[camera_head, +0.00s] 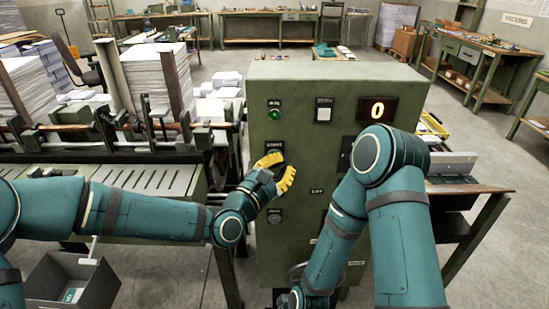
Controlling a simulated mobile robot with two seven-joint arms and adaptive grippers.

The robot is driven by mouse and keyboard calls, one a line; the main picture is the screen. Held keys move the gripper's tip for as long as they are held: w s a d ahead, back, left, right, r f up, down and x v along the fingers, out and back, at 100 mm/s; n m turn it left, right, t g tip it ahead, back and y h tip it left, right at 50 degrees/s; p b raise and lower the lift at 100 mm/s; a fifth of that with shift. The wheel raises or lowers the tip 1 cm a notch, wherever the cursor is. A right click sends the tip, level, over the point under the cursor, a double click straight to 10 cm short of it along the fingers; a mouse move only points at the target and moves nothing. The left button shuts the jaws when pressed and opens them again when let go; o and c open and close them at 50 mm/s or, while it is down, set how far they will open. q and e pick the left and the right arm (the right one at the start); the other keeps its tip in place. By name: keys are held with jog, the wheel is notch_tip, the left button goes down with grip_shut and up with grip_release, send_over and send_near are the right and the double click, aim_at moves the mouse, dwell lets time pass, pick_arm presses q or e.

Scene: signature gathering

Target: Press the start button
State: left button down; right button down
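A green control cabinet (300,83) stands in front of me. A grey round control (274,217) sits lower left. The labels are too small to read surely, so I cannot tell which is the start button. My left gripper (278,172) has its yellow fingers apart, in front of the panel's left side below the green button, partly covering a dark control. My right arm reaches down the panel's right side; its gripper is not visible.
A machine with paper stacks (161,80) stands left of the cabinet. A grey open bin (72,283) is at lower left. A side table (470,188) with a grey tray is at right, partly behind my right arm. Workbenches line the back; floor shows between.

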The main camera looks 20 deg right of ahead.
pick_arm(q)
jog(key=shift+w, duration=0.3)
dwell(0.5)
jog(key=shift+s+a+b, duration=0.2)
jog(key=shift+s+b, duration=0.15)
jog(key=shift+s, duration=0.45)
jog(key=s, duration=0.2)
jog(key=s+a, duration=0.1)
jog(key=s, duration=0.1)
jog(key=shift+s+a+b, duration=0.15)
jog(key=shift+s+b, duration=0.15)
jog(key=shift+s, duration=0.1)
dwell(0.5)
